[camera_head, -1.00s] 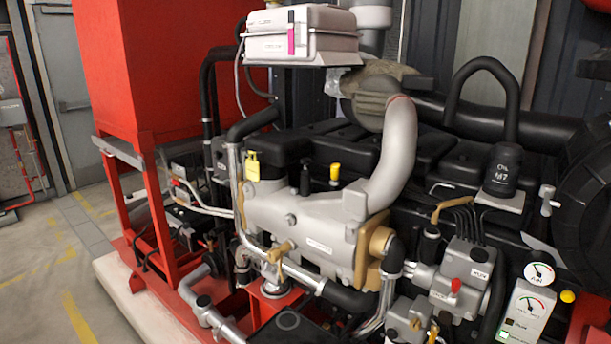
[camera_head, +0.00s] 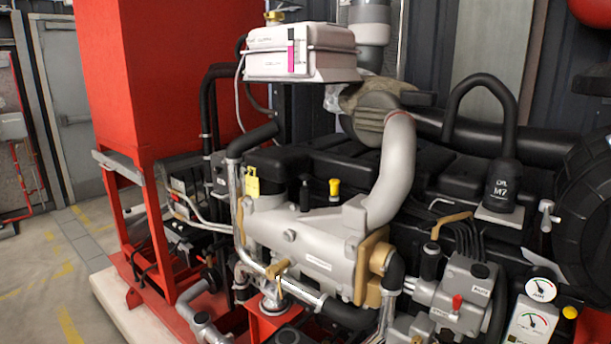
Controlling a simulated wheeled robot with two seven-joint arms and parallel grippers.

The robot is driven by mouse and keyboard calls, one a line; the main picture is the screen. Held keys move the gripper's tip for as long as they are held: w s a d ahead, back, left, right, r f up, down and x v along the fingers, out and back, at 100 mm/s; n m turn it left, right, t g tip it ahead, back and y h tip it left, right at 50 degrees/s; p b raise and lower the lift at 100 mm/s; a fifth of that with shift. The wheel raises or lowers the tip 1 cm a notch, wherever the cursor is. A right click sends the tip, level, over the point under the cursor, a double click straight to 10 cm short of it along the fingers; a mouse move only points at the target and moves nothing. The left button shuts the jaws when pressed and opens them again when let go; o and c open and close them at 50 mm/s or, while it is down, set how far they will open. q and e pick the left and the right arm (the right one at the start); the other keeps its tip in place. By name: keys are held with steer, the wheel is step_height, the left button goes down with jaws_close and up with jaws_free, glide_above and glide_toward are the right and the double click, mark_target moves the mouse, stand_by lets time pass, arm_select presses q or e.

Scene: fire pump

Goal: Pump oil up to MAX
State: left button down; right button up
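A black cylinder marked "OIL M7" (camera_head: 502,184) stands on the right part of the engine, with a thick black hose arching from its top. A white gauge panel (camera_head: 535,312) at the lower right carries a dial marked "AIR" (camera_head: 541,290) and a second dial below it, cut by the frame's edge. A yellow-topped plug (camera_head: 334,188) and a black plug (camera_head: 304,195) stand upright on the engine. A white reservoir box (camera_head: 300,52) with a magenta and black strip (camera_head: 291,57) sits above the engine. Neither gripper is in view.
The engine (camera_head: 300,235) with its pipes fills the middle. A large red tank (camera_head: 165,75) on a red frame stands at the left. Bare floor (camera_head: 40,270) with yellow markings lies at the far left. A grey door (camera_head: 70,90) is behind.

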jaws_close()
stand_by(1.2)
